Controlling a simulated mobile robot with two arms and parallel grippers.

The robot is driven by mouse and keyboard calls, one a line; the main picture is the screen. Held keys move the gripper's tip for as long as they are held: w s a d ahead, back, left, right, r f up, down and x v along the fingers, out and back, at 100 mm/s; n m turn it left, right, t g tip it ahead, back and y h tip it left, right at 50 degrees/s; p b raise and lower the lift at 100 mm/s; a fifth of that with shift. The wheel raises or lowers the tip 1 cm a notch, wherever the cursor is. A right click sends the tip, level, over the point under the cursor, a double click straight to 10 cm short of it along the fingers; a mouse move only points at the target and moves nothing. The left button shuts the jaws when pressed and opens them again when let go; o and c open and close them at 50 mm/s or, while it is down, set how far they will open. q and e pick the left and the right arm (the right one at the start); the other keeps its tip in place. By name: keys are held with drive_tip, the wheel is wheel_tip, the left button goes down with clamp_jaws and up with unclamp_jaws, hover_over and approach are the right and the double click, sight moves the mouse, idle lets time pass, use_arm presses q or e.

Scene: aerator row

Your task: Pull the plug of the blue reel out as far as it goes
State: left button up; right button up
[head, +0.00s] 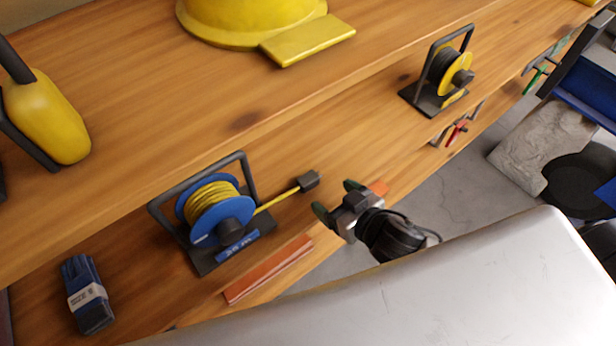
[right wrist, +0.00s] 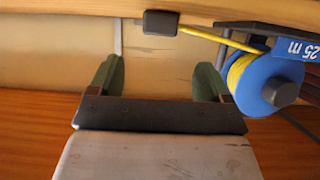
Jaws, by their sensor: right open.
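The blue reel (head: 213,207) stands on the wooden shelf, wound with yellow cable, in a dark frame with a blue "25 m" label. In the right wrist view the blue reel (right wrist: 262,82) is at the right. Its plug (head: 309,180) is a dark block at the end of a short straight length of yellow cable to the reel's right. The plug also shows in the right wrist view (right wrist: 161,22), above and between the fingertips. My right gripper (head: 335,199) is open and empty, just right of and below the plug, apart from it. My left gripper is not in view.
A second reel, yellow with dark cable (head: 450,76), stands further right. A blue item with a white label (head: 87,294) lies at lower left. A reddish strip (head: 268,270) lies along the front edge. A yellow hard hat (head: 252,20) rests on the board above.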

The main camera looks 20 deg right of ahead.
sight(310, 181)
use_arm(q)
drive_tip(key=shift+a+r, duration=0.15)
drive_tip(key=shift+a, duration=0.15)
use_arm(e)
drive_tip(key=x, duration=1)
drive_tip(key=shift+f, duration=0.15)
drive_tip(key=shift+c, duration=0.4)
